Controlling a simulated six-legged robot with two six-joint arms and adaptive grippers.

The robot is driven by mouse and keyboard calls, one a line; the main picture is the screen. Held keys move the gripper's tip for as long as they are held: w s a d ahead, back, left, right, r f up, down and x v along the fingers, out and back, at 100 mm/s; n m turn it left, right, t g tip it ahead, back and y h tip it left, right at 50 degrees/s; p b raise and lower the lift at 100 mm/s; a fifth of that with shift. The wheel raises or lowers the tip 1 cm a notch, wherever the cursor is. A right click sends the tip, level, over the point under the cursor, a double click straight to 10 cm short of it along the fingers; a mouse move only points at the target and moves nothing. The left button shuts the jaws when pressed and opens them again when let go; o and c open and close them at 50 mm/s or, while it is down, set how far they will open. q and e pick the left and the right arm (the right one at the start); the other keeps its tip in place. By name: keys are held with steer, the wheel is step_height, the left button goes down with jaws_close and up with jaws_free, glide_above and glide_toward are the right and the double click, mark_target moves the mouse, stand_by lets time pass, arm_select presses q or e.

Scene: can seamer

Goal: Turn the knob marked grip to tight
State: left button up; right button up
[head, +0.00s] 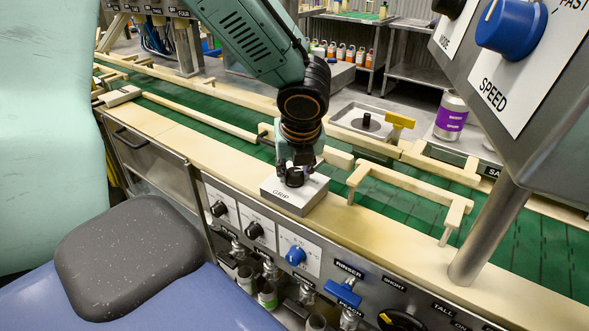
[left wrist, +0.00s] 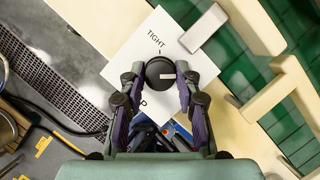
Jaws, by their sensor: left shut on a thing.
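The grip knob (left wrist: 157,67) is a round black knob with a white pointer line. It stands on a pale box (head: 290,206) lettered GRIP on the wooden ledge. My left gripper (head: 294,168) reaches down over the box from above. In the left wrist view, its fingers (left wrist: 160,76) are shut on the knob from both sides. The pointer line points right there, while the word TIGHT (left wrist: 156,41) and its tick lie above the knob. The rest of the lettering is partly hidden by the fingers. My right gripper is not in view.
A green conveyor (head: 215,108) with pale wooden rails (head: 410,185) runs behind the box. A front panel with small black knobs and a blue knob (head: 295,256) lies below. A grey SPEED panel (head: 500,90) on a metal post (head: 488,232) stands at the right.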

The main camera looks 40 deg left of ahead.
arm_select(q)
steer(key=c, duration=0.4)
steer(key=n+g+p, duration=0.1)
steer(key=n+p, duration=0.1)
steer(key=n+g+y+p, duration=0.1)
steer(key=n+p, duration=0.1)
steer(key=n, duration=0.1)
steer(key=shift+w+d+r, duration=0.1)
steer(key=shift+r, duration=0.05)
steer(key=n+g+p, duration=0.1)
steer(key=n+p, duration=0.1)
steer(key=n, duration=0.1)
steer(key=n+g+p, duration=0.1)
steer(key=n+p, duration=0.1)
steer(key=p, duration=0.1)
steer(key=shift+w+n, duration=0.1)
steer(key=shift+n, duration=0.3)
steer(key=n+g+p, duration=0.1)
steer(key=n+p, duration=0.2)
steer(key=shift+w+n+h, duration=0.1)
steer(key=shift+n+h, duration=0.2)
steer(key=shift+n+g+h+p, duration=0.4)
steer(key=shift+n+g+p, duration=0.45)
steer(key=shift+n, duration=0.75)
steer(key=shift+w+f, duration=0.1)
steer(key=shift+f, duration=0.1)
